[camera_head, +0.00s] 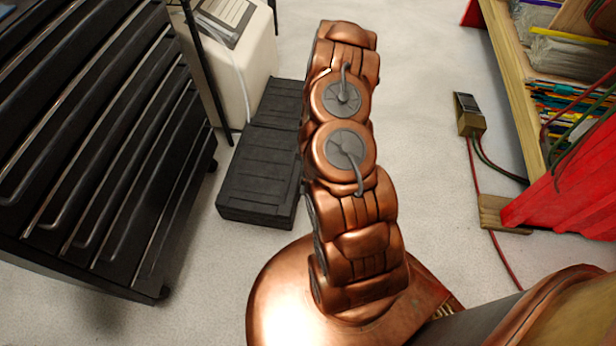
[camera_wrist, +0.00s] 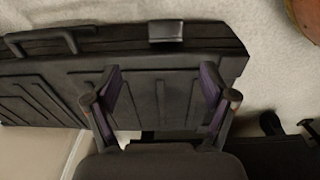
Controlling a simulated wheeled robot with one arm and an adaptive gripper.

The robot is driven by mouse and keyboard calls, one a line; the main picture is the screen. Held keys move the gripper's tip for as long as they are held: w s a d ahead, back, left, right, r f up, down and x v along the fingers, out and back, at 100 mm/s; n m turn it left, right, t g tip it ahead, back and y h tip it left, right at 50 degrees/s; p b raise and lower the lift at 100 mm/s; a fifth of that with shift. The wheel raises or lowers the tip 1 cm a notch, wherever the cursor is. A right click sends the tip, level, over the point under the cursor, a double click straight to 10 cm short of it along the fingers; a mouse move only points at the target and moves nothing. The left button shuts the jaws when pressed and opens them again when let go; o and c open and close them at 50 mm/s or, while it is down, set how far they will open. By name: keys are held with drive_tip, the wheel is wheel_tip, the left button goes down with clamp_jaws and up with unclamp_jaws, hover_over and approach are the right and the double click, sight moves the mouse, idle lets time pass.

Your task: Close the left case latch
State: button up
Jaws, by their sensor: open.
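A black ribbed case (camera_head: 257,175) lies on the floor left of my arm in the head view. In the wrist view the same case (camera_wrist: 75,95) fills the upper left and middle. One latch (camera_wrist: 166,32) shows as a small grey tab on its far edge, sticking out from the case. A handle (camera_wrist: 42,42) is on that edge to the left; no other latch shows. My gripper (camera_wrist: 160,80) is open and empty over the case, its fingers apart, with the latch ahead between them. Its height above the case is unclear. The arm hides my gripper in the head view.
A black drawer cabinet (camera_head: 95,130) stands at the left, with a beige box (camera_head: 245,65) behind it. A wooden shelf (camera_head: 515,85) and red panel (camera_head: 570,185) stand at the right. Cables (camera_head: 480,200) lie on the pale floor (camera_head: 425,90).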

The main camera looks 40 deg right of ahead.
sight(304, 193)
drive_tip(key=w+d+f+t+y+b, duration=0.1)
drive_tip(key=w+d+f+t+b, duration=0.15)
drive_tip(key=d+f+b, duration=0.2)
drive_tip(key=w+d+f+t+y+b, duration=0.2)
drive_tip(key=d+f+t+b, duration=0.15)
drive_tip(key=d+f, duration=0.25)
drive_tip(key=s+f+t+y+b, duration=0.1)
drive_tip(key=s, duration=0.1)
drive_tip(key=s+a+f+t+y+b, duration=0.1)
drive_tip(key=s+t+y+b, duration=0.1)
drive_tip(key=s+a+t+y+b, duration=0.1)
drive_tip(key=shift+s+f+t+y, duration=0.3)
drive_tip(key=shift+s+f, duration=0.1)
drive_tip(key=s+a+r+t+y+b, duration=0.1)
drive_tip(key=s+a+t+y+b, duration=0.15)
drive_tip(key=s, duration=0.35)
drive_tip(key=w+a+y+b, duration=0.1)
drive_tip(key=w+a+b, duration=0.2)
drive_tip(key=w+a, duration=0.2)
drive_tip(key=shift+w+a+r+g, duration=0.25)
drive_tip(key=shift+w+r+g, duration=0.05)
drive_tip(key=shift+g, duration=0.05)
